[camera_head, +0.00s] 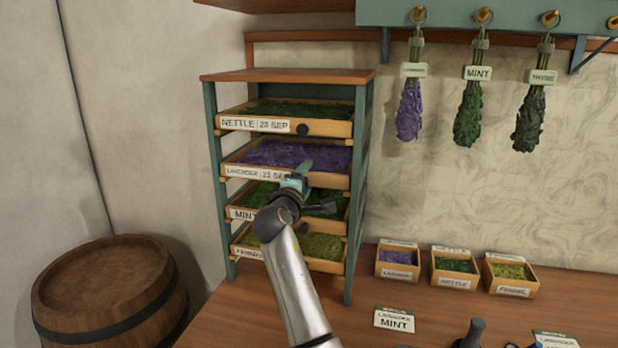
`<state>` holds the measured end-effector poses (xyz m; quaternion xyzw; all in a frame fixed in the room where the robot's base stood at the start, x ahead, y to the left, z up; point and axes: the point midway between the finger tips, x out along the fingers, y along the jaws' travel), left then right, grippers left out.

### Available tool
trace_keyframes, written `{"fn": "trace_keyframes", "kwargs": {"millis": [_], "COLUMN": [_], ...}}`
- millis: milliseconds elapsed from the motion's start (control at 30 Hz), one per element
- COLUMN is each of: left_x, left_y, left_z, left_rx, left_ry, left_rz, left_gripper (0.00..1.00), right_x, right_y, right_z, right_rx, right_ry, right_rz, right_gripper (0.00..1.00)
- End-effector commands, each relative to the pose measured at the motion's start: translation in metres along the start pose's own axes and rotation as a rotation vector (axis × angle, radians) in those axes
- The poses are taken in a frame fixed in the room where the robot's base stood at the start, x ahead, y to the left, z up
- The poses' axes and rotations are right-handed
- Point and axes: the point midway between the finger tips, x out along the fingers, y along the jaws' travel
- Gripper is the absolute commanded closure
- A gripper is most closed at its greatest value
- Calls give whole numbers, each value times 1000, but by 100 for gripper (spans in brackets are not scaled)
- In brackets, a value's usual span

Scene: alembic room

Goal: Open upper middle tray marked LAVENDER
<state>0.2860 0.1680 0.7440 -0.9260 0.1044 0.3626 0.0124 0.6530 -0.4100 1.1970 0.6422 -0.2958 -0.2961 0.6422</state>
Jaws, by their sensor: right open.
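The LAVENDER tray (325,180), labelled "LAVENDER 21 SEP", is second from the top in a green-and-wood drying rack and holds purple material. My right gripper (299,174) is open at the front of this tray, right of its label. It hides part of the tray front, including any knob there. I cannot tell whether the fingers touch the tray or how far the tray is out. My left gripper is not in view.
The NETTLE tray (330,128), with a dark knob, is above. The MINT tray (241,213) and another tray (325,266) are below. Small labelled boxes (455,281) stand on the wooden counter to the right. A barrel (105,290) is at left. Herb bundles (468,115) hang at upper right.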

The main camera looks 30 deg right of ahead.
Motion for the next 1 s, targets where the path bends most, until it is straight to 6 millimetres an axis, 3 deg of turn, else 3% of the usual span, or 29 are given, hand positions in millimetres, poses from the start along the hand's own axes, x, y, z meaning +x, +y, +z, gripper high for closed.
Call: {"fn": "trace_keyframes", "kwargs": {"millis": [333,867,1000], "left_x": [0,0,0], "left_y": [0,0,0], "left_z": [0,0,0], "left_rx": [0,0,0], "left_ry": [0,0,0], "left_rz": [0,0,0], "left_gripper": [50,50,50], "right_x": [0,0,0], "right_y": [0,0,0], "right_z": [0,0,0], "right_rx": [0,0,0], "right_ry": [0,0,0], "right_rz": [0,0,0], "right_gripper": [40,99,100]}}
